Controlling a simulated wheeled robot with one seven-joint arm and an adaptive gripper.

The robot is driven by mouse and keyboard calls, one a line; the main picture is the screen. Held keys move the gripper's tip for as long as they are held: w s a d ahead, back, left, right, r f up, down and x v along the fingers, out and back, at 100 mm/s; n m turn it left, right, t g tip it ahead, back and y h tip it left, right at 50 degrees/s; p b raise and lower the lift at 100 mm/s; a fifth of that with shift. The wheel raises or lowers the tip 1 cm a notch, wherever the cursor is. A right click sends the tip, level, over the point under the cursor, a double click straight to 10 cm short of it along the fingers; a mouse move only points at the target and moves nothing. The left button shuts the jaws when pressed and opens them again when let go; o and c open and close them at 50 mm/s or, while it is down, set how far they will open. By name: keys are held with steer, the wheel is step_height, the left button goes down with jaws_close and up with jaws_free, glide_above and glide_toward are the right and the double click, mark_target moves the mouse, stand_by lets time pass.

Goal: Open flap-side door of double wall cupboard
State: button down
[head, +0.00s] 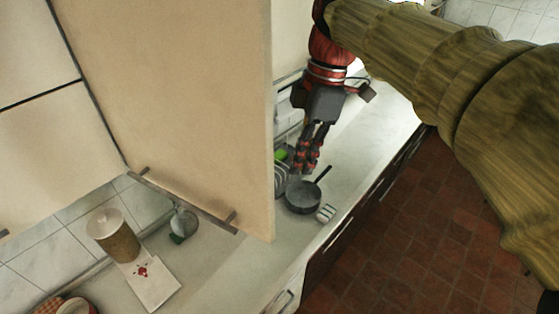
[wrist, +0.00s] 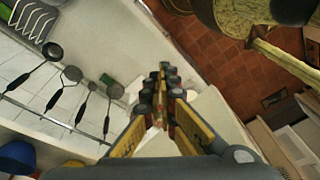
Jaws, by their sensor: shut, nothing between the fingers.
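A large beige cupboard door panel (head: 175,95) fills the upper left and middle of the head view. It stands at an angle to the smaller beige panels (head: 45,135) at its left, with its free edge toward the right. A bar handle (head: 185,204) runs along its lower edge. The cupboard's inside is hidden from the head camera. My gripper (head: 303,170) hangs right of the panel's free edge, apart from the handle, pointing down above the counter. Its fingers are together and empty, also in the wrist view (wrist: 162,95).
A dark pan (head: 303,196) sits on the counter (head: 350,165) below my gripper. A canister (head: 114,234) stands at lower left. Utensils (wrist: 68,80) hang from a rail on the tiled wall. Red-brown tiled floor (head: 400,245) is clear at right.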

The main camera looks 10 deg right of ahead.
step_height(320, 180, up, 10)
steer(key=a+f+n+g+p, duration=0.1)
steer(key=n+g+p, duration=0.2)
steer(key=n, duration=0.7)
steer(key=s+a+f+p, duration=0.2)
steer(key=s+a+f, duration=0.3)
steer(key=f, duration=0.3)
steer(key=shift+s+a+f+n+y, duration=0.2)
steer(key=shift+s+f+n+y, duration=0.15)
steer(key=shift+s, duration=0.35)
